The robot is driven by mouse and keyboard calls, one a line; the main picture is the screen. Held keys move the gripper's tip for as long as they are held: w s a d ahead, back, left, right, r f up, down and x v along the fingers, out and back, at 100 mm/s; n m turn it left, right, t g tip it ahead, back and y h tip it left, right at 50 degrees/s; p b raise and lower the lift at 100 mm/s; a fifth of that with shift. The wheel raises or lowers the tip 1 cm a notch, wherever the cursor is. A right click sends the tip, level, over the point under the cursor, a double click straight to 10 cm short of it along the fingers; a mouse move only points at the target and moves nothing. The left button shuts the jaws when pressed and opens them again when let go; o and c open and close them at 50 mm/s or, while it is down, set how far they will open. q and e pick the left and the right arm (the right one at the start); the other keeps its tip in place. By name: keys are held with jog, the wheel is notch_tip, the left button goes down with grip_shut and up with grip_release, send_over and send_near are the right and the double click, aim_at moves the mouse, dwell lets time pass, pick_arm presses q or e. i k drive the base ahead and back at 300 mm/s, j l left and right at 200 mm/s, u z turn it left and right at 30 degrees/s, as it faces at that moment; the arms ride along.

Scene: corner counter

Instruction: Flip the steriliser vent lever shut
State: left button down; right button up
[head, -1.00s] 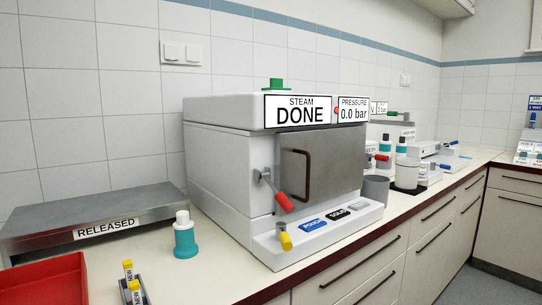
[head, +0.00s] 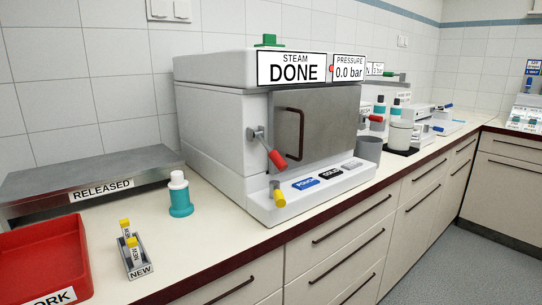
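The steriliser (head: 222,122) is a white box on the counter with a grey door (head: 322,130) that looks closed. Its displays read STEAM DONE (head: 292,68) and PRESSURE 0.0 bar (head: 349,67). A red-handled lever (head: 277,159) sits left of the door, its handle slanting down to the right. A short yellow-tipped lever (head: 279,198) stands at the base's front left corner. Another red-tipped lever (head: 373,118) sticks out at the right side. A green piece (head: 268,40) is on top. No vent label is legible, so I cannot tell which lever is the vent. Neither gripper is in view.
A grey RELEASED shelf (head: 90,178), a teal bottle with white cap (head: 180,195), a NEW rack with yellow-capped vials (head: 136,256) and a red tray (head: 40,262) stand left. A grey cup (head: 369,148) stands right. Counter in front of the bottle is clear.

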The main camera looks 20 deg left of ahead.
aim_at(276, 194)
jog(key=l+u, duration=0.2)
jog(key=u, duration=0.3)
jog(key=i+l+u, duration=0.1)
jog(key=l+u, duration=0.2)
jog(key=u, duration=0.2)
jog(key=l+u, duration=0.15)
jog(key=l, duration=0.35)
jog(key=l+u, duration=0.15)
jog(key=l, duration=0.4)
jog(key=k+l+u, duration=0.1)
jog(key=l, duration=0.4)
jog(key=k+l+u, duration=0.15)
jog(key=l, duration=0.35)
jog(key=k+l, duration=0.1)
jog(key=l, duration=0.45)
